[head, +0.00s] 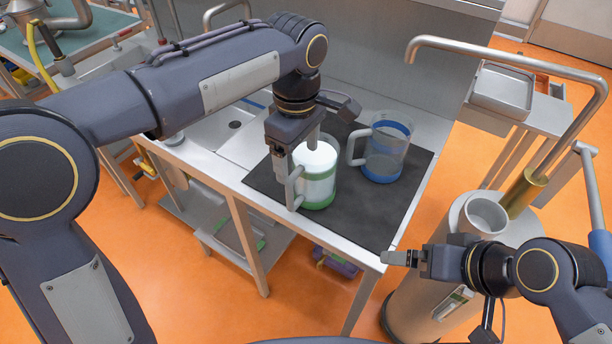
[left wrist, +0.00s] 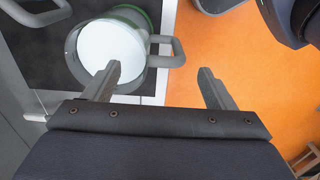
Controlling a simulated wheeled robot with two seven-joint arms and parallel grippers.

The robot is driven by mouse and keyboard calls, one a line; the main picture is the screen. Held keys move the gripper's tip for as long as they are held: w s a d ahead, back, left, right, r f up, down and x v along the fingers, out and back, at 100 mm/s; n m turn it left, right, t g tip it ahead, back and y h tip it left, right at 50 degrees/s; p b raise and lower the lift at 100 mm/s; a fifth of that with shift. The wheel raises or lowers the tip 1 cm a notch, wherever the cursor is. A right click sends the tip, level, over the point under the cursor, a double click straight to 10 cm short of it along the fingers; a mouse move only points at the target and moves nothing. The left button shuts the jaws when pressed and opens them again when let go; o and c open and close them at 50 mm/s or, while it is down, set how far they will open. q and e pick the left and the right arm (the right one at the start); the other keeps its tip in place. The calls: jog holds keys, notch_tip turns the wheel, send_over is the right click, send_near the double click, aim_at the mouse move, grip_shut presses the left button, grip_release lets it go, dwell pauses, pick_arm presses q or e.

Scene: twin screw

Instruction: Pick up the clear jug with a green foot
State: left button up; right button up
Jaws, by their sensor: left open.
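The clear jug with a green foot (head: 316,187) stands upright on a dark mat (head: 350,222) on the metal counter. White shows inside it, and its grey handle points toward the left front. My left gripper (head: 299,160) is open over the handle side of the jug and partly covers it. In the left wrist view, the jug (left wrist: 110,45) is at upper left, and its handle (left wrist: 170,52) lies ahead of the gap between the open left fingers (left wrist: 160,82). My right gripper (head: 404,258) is near the counter's front right corner; its jaw opening is unclear.
A second clear jug with blue bands (head: 386,150) stands close by on the right of the mat. A sink basin (head: 232,128) is to the left. A cylindrical stand with a curved metal pipe (head: 500,45) stands at the right. The front of the mat is clear.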

aim_at(295, 172)
pick_arm(q)
jog(key=f, duration=0.6)
jog(key=shift+s+a+f, duration=0.2)
jog(key=shift+a+f, duration=0.05)
jog(key=shift+a, duration=0.1)
jog(key=shift+f, duration=0.55)
grip_shut()
jog(key=shift+w+r, duration=0.1)
jog(key=shift+r, duration=0.05)
